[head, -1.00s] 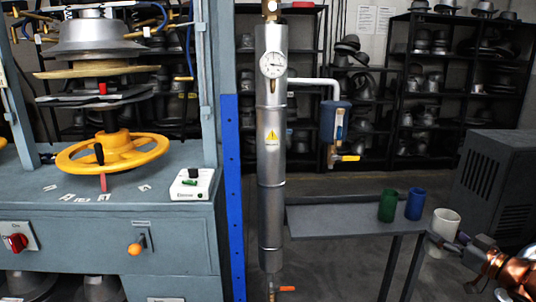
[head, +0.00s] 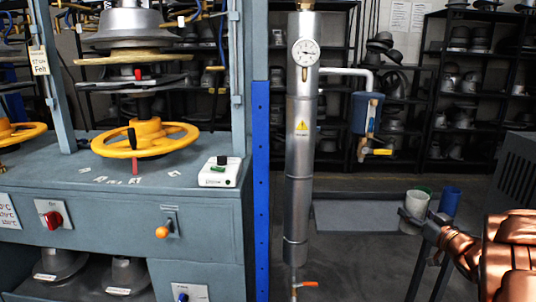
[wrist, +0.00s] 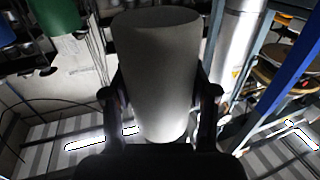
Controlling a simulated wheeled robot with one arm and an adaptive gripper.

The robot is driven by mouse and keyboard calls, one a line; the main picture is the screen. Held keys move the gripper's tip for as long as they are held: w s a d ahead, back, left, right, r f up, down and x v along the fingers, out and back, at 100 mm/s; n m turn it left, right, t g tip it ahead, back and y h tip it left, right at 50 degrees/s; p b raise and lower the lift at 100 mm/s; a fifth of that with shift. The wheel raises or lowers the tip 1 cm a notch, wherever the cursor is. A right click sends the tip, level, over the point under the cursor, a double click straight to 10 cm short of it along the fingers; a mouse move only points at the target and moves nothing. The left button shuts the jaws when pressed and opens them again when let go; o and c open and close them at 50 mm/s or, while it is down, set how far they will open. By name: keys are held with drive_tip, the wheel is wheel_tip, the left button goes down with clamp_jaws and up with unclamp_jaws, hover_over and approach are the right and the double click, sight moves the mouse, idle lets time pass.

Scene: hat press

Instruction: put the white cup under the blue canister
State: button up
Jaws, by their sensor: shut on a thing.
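The white cup (head: 416,205) is upright in my gripper (head: 410,217), right of the silver column in the head view. In the wrist view, the cup (wrist: 156,70) fills the space between the two dark fingers of my gripper (wrist: 160,95), which is shut on it. The blue canister (head: 368,114) hangs from a white pipe beside the silver column, with a yellow-handled tap at its bottom. The cup is lower than the canister and to its right in the head view. The depth between them is hard to tell.
A blue cup (head: 449,200) and a partly hidden green cup (head: 427,191) are behind the white cup. A grey table (head: 350,218) lies below the canister. The silver column (head: 299,150) stands left of it, with an orange-handled valve (head: 308,284) low down.

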drive_tip(key=w+a+f+m+h+b, duration=0.1)
drive_tip(key=w+a+f+b, duration=0.15)
drive_tip(key=a, duration=0.65)
drive_tip(key=w+a+f+m+h+b, duration=0.15)
drive_tip(key=w+a, duration=0.25)
drive_tip(key=a, duration=0.4)
drive_tip(key=w+a+f+h+b, duration=0.1)
drive_tip(key=w+a+f+b, duration=0.15)
drive_tip(key=a, duration=0.65)
wheel_tip(320, 180, up, 36)
drive_tip(key=p, duration=3.5)
drive_tip(key=shift+w+d+p, duration=0.15)
drive_tip(key=shift+w+p, duration=0.15)
drive_tip(key=shift+w, duration=0.05)
drive_tip(key=shift+r, duration=0.15)
